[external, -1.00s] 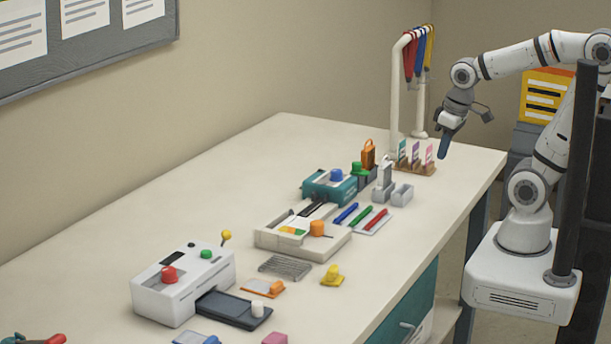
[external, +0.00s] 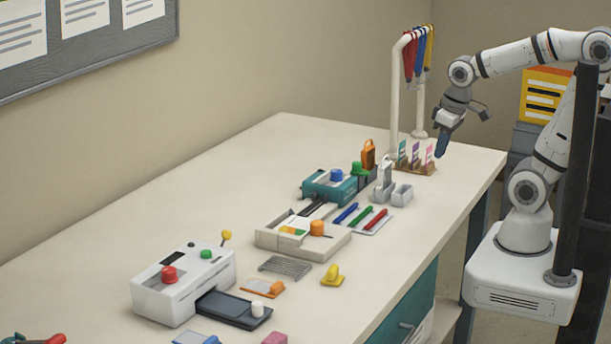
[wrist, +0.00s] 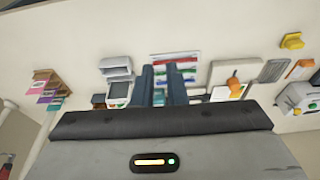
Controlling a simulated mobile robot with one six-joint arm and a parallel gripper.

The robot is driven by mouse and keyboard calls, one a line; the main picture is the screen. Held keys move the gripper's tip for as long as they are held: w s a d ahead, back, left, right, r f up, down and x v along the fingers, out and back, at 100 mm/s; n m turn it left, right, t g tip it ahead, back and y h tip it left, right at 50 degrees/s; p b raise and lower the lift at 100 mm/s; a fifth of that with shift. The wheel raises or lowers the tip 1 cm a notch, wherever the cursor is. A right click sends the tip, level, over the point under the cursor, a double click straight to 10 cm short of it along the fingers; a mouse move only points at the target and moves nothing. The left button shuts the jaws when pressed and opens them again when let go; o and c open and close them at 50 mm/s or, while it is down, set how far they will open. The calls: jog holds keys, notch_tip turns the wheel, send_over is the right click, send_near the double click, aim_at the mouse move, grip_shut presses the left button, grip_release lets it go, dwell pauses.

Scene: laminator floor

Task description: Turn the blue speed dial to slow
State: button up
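The blue dial (external: 337,174) sits on top of a teal machine (external: 318,189) near the middle of the table in the external view. My gripper (external: 442,147) hangs in the air at the right, above the table's far right end and well apart from the dial. In the wrist view my gripper's two dark fingers (wrist: 162,88) stand apart with nothing held between them. A teal patch of the machine (wrist: 158,98) shows between the fingers, but the dial cannot be made out there. The dial's setting is too small to read.
A cream device with an orange knob (external: 317,229) stands in front of the teal machine. Pens on a tray (external: 368,218), a card rack (external: 416,160) and a lanyard stand (external: 394,100) are nearby. A white laminator (external: 185,283) is at front left. The table's back left is clear.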

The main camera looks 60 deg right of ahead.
jog(key=o, duration=0.4)
jog(key=w, duration=0.2)
jog(key=w+r+m, duration=0.1)
jog(key=w, duration=0.2)
jog(key=w+d+r+m, duration=0.1)
jog(key=w, duration=0.2)
jog(key=shift+w+g+p, duration=0.2)
jog(key=shift+g+p, duration=0.1)
jog(key=shift+g, duration=0.1)
jog(key=o, duration=0.5)
jog(key=w+m, duration=0.1)
jog(key=w, duration=0.2)
jog(key=w+d+m, duration=0.1)
jog(key=w, duration=0.6)
jog(key=shift+d+f+m+g, duration=0.25)
jog(key=shift+f+m+g, duration=0.05)
jog(key=shift+m+g, duration=0.1)
jog(key=m+g+p, duration=0.1)
jog(key=m, duration=0.3)
send_near(337, 170)
jog(key=shift+s+a+f, duration=0.1)
jog(key=shift+a+f, duration=0.15)
jog(key=shift+a, duration=0.05)
jog(key=shift+w+d+f, duration=0.1)
jog(key=shift+w+f, duration=0.15)
jog(key=shift+f, duration=0.25)
notch_tip(337, 170, down, 7)
jog(key=shift+f+p, duration=0.15)
jog(key=shift+p, duration=0.5)
jog(key=c, duration=1)
